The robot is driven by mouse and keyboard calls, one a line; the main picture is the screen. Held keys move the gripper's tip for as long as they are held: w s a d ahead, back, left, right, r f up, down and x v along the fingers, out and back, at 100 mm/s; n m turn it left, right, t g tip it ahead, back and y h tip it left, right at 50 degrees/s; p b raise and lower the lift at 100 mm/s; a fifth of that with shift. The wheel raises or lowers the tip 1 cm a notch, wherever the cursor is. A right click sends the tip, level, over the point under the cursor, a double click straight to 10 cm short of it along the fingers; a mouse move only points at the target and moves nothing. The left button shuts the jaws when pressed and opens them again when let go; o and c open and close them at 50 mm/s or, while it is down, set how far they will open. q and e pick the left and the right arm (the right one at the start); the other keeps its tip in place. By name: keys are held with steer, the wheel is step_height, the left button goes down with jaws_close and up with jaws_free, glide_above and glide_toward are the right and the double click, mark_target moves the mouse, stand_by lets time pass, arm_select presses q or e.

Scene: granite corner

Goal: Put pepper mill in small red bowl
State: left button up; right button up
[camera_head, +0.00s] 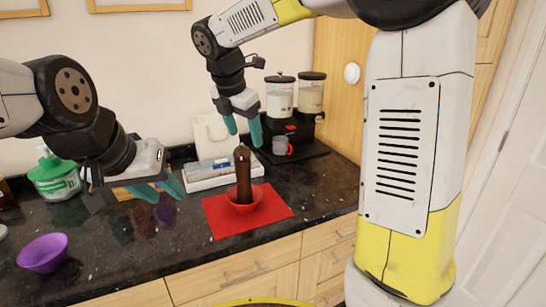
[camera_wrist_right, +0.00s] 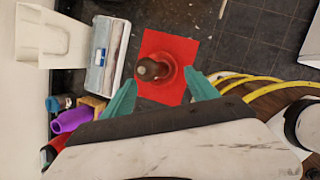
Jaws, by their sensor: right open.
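The brown pepper mill (camera_head: 243,172) stands upright in the small red bowl (camera_head: 247,205) on a red mat (camera_head: 278,210). In the right wrist view the pepper mill (camera_wrist_right: 148,69) is seen from above, inside the red bowl (camera_wrist_right: 168,79). My right gripper (camera_head: 244,130) is open and empty, above and slightly behind the mill's top. In the right wrist view its teal fingers are spread to either side below the mill. My left gripper (camera_head: 168,190) hangs over the counter to the left of the mat, its teal fingers apart and nothing visible between them.
A purple bowl (camera_head: 43,253) sits at the counter's left front. A dispenser with two canisters (camera_head: 280,98) and a mug (camera_head: 281,146) are at back right.

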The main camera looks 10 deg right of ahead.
steer(key=s+d+m+y, duration=0.1)
steer(key=s+d+m, duration=0.3)
steer(key=s+m, duration=0.3)
steer(key=s+d+f+m+t+y, duration=0.1)
steer(key=s+d+m, duration=0.4)
steer(key=m, duration=0.5)
steer(key=s+d+f+m+t+y, duration=0.1)
steer(key=s+d+m, duration=0.3)
steer(key=s+m, duration=0.5)
steer(key=shift+d+y, duration=0.15)
steer(key=shift+y, duration=0.45)
